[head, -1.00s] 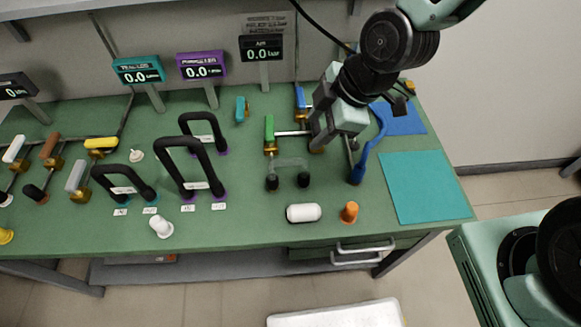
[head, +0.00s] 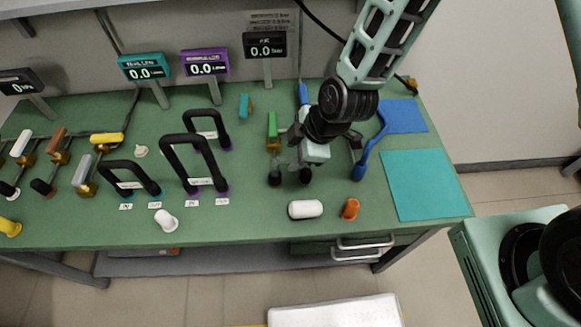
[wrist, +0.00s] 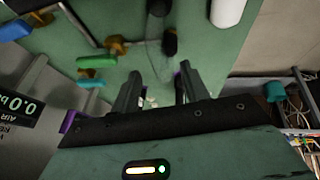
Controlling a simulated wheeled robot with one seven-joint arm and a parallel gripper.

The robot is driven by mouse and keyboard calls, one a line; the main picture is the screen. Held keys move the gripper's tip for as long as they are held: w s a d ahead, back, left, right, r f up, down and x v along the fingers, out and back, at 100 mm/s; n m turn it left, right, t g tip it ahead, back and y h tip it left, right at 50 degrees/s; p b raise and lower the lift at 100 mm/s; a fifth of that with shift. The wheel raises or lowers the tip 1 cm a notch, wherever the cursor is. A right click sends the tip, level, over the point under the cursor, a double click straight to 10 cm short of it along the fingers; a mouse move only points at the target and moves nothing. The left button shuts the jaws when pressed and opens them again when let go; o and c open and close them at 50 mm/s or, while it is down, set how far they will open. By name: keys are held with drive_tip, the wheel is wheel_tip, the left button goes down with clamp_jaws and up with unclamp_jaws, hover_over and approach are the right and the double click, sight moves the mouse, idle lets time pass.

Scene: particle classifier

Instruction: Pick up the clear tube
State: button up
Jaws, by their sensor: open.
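The clear tube (head: 285,159) is a faint see-through bend joining two upright black ends on the green bench, in front of the green-handled valve. My gripper (head: 297,160) is low over it in the head view and hides its right part. In the wrist view my gripper (wrist: 157,84) has two dark fingers apart. The black ends show ahead of the fingertips in that view. Pale glints show between the fingers, but I cannot tell whether the fingers straddle the tube.
A green-handled valve (head: 272,131) stands just behind the tube. A white cylinder (head: 306,209) and an orange cap (head: 350,208) are in front. Black loop hoses (head: 187,164) rise to the left, and a blue hose (head: 364,160) is to the right. A teal mat (head: 425,185) is bare.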

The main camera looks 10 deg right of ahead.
sight(291, 157)
drive_tip(key=shift+p+x, duration=0.6)
drive_tip(key=shift+x, duration=1.4)
drive_tip(key=shift+c, duration=0.4)
clamp_jaws()
drive_tip(key=shift+r+b, duration=1.1)
drive_tip(key=shift+r, duration=3.9)
